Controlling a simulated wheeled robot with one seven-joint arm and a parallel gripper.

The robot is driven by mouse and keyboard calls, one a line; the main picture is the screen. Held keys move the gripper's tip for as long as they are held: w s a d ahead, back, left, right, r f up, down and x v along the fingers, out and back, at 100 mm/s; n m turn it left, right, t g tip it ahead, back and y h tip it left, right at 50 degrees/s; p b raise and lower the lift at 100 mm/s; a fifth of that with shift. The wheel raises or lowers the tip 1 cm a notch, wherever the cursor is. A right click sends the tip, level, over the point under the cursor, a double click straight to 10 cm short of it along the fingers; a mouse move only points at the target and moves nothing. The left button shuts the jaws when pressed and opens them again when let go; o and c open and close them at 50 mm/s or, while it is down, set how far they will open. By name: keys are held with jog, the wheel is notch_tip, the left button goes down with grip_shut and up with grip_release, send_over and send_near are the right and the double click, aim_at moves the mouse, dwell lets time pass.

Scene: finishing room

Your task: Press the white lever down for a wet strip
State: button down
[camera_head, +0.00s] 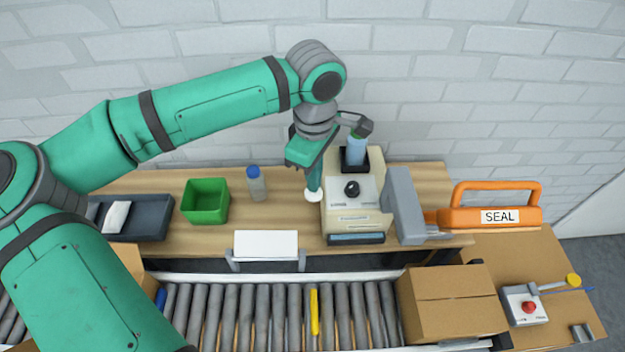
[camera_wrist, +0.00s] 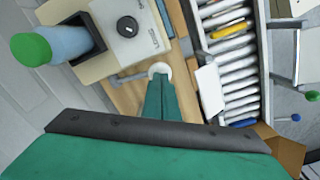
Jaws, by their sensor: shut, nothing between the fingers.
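The beige tape machine (camera_head: 360,222) stands on the wooden bench, with a black dial (camera_head: 352,189) on top and a blue bottle (camera_head: 355,150) at its back. The white lever's round knob (camera_head: 313,196) is at the machine's left side. In the wrist view, the lever's knob (camera_wrist: 158,68) sits on a grey rod (camera_wrist: 130,77) running from the machine. My gripper (camera_head: 314,186) points down, shut and empty, with its tips right at the knob. In the wrist view, my gripper (camera_wrist: 161,80) overlaps the knob's edge; I cannot tell whether they touch.
A grey block (camera_head: 403,205) stands close to the machine's right. A green bin (camera_head: 205,201), a blue-capped bottle (camera_head: 256,184) and a white pad (camera_head: 266,244) are to the left. A roller conveyor (camera_head: 240,310) with a carton (camera_head: 450,302) runs in front. An orange SEAL tool (camera_head: 490,217) lies at right.

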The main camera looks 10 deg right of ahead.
jog(key=shift+f, duration=0.45)
